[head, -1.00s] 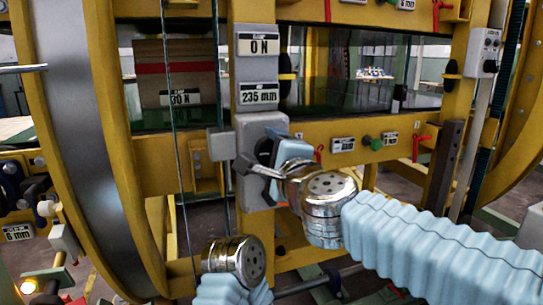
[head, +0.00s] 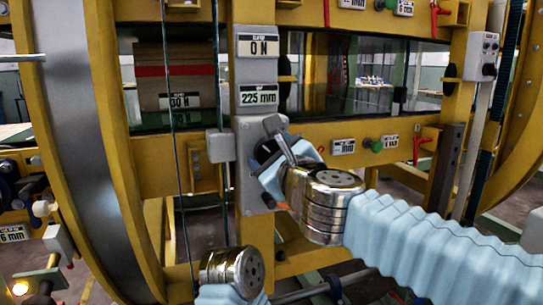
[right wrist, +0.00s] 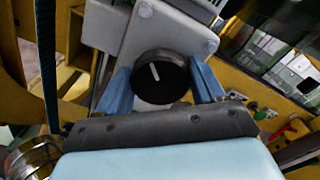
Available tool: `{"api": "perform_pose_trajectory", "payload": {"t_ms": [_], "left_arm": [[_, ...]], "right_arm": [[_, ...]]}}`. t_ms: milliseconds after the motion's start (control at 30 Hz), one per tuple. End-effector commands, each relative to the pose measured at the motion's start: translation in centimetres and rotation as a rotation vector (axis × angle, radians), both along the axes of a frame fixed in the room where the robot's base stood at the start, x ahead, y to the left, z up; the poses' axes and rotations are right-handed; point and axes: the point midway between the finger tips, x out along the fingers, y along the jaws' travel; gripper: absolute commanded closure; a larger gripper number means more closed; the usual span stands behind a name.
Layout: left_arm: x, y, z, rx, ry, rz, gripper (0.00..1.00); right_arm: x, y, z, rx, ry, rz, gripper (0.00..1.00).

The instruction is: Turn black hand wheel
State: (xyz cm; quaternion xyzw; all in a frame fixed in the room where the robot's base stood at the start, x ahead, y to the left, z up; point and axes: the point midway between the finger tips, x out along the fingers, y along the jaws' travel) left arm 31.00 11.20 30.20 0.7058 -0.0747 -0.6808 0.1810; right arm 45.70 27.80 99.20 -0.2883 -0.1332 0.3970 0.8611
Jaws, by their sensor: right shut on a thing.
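The black hand wheel (right wrist: 161,77) is a round black knob with a white mark, mounted on a grey box (right wrist: 185,30). In the right wrist view the mark points up, leaning slightly left. My right gripper (right wrist: 163,86) has its two blue fingers shut on the wheel, one on each side. In the head view the right gripper (head: 268,170) is tilted at the grey box, and the wheel (head: 266,149) is mostly hidden behind it. My left arm's metal wrist shows at the bottom; its gripper is not visible.
Above the wheel, one display (head: 259,45) reads 0 N and another (head: 259,95) reads 225 mm. A large yellow ring frame (head: 105,140) curves along the left. Thin vertical cables and a grey block (head: 221,146) are close left of the wheel. Red levers (head: 421,146) are to the right.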

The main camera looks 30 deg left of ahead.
Motion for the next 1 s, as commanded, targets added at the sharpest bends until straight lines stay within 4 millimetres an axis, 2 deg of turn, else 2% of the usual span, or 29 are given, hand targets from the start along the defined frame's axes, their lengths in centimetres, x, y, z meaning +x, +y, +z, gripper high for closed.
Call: {"api": "perform_pose_trajectory", "payload": {"t_ms": [533, 567, 700, 1000], "left_arm": [[0.03, 0.03, -0.11, 0.000, -0.001, 0.000, 1.00], [0.03, 0.03, -0.11, 0.000, -0.001, 0.000, 1.00], [0.03, 0.03, -0.11, 0.000, -0.001, 0.000, 1.00], [0.03, 0.03, -0.14, 0.000, -0.001, 0.000, 1.00]], "right_arm": [[0.09, 0.02, -0.29, 0.015, 0.025, -0.001, 0.63], [0.09, 0.02, -0.29, 0.015, 0.025, -0.001, 0.31], [0.06, 0.01, -0.22, 0.015, 0.024, -0.002, 0.09], [-0.05, -0.09, -0.10, 0.016, 0.021, 0.000, 0.09]]}}
